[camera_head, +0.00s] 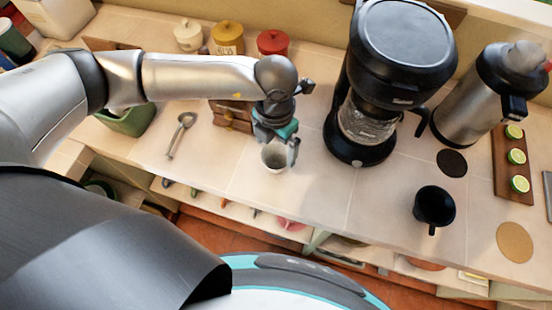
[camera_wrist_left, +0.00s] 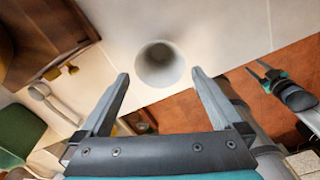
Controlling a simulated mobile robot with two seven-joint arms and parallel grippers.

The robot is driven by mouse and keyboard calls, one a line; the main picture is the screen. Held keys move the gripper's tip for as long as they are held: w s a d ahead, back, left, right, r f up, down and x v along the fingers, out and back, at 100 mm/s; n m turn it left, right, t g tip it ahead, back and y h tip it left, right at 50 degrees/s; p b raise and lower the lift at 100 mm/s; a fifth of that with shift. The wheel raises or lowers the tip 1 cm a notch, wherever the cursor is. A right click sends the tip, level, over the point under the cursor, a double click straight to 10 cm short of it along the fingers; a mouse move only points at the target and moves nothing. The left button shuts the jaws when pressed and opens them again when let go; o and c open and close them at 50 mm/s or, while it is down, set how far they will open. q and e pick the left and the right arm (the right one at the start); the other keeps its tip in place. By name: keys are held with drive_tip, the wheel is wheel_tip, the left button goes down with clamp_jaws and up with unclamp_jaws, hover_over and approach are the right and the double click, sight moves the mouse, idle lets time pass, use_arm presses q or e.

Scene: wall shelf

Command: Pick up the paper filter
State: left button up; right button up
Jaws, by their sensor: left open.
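The white paper filter (camera_head: 274,158) stands on the tiled counter, its open top facing up, left of the coffee maker. My left gripper (camera_head: 282,147) is just above and beside it, pointing down. In the left wrist view the filter (camera_wrist_left: 160,66) shows as a round white cone mouth, ahead of and between the two spread fingertips (camera_wrist_left: 160,77). The left gripper is open and empty, and I cannot tell whether a finger touches the filter. My right gripper (camera_wrist_left: 257,69) shows small at the right of the left wrist view, its fingers apart, off the counter.
The black coffee maker (camera_head: 395,60) with its glass carafe stands right of the filter. A wooden grinder (camera_head: 231,115) is close behind on the left. A metal scoop (camera_head: 180,135) lies left, and a black mug (camera_head: 434,206) stands right. The counter's front edge is near the filter.

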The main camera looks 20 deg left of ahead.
sight(276, 156)
use_arm(q)
drive_tip(key=shift+w+d+f, duration=0.1)
drive_tip(key=shift+f, duration=2.45)
drive_tip(key=shift+c, duration=0.2)
drive_tip(key=c, duration=1)
